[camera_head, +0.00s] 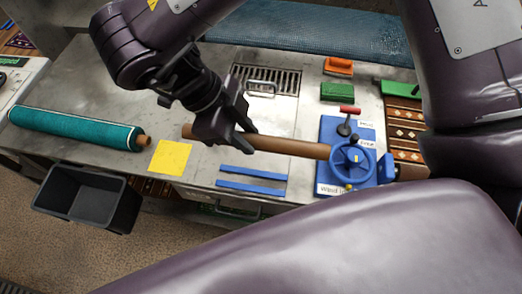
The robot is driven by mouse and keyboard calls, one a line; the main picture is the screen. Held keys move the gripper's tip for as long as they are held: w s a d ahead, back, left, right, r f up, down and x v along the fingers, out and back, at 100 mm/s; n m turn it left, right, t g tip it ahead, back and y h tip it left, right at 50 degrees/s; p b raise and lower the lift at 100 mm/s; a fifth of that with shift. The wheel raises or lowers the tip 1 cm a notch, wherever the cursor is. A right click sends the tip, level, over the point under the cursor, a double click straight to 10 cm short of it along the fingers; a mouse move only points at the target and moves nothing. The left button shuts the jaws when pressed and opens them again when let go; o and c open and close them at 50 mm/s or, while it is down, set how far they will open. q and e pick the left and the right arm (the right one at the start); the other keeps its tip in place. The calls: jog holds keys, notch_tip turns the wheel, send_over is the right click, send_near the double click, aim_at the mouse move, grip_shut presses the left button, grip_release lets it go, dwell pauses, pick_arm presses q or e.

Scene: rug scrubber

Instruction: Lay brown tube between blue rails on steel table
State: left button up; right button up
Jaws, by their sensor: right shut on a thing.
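The brown tube (290,146) runs left to right across the middle of the head view. My right gripper (236,128) is shut on it, left of its middle. The tube's right end meets the blue hand wheel in the picture; whether they touch I cannot tell. Two blue rails (252,172) lie parallel on the steel table (205,166), just below the tube in the picture, with a bare strip between them. The tube appears beyond the rails, not between them; its height above the table is unclear. My left gripper is not in view.
A blue winder with a hand wheel (352,160) and red-handled lever (349,111) stands at the right. A yellow square (170,157) and green roll (75,128) lie left. A black bin (88,198) stands at the front. Orange (338,66) and green brushes (337,91) lie behind.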

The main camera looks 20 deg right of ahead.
jog(key=f, duration=0.9)
jog(key=f+p, duration=0.1)
jog(key=f, duration=0.3)
jog(key=shift+w+a+f, duration=0.2)
jog(key=shift+a+f, duration=0.2)
jog(key=shift+f, duration=0.15)
notch_tip(320, 180, down, 4)
jog(key=shift+r, duration=0.1)
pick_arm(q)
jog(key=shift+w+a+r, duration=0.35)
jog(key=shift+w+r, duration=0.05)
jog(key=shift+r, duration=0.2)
pick_arm(e)
jog(key=shift+w, duration=0.1)
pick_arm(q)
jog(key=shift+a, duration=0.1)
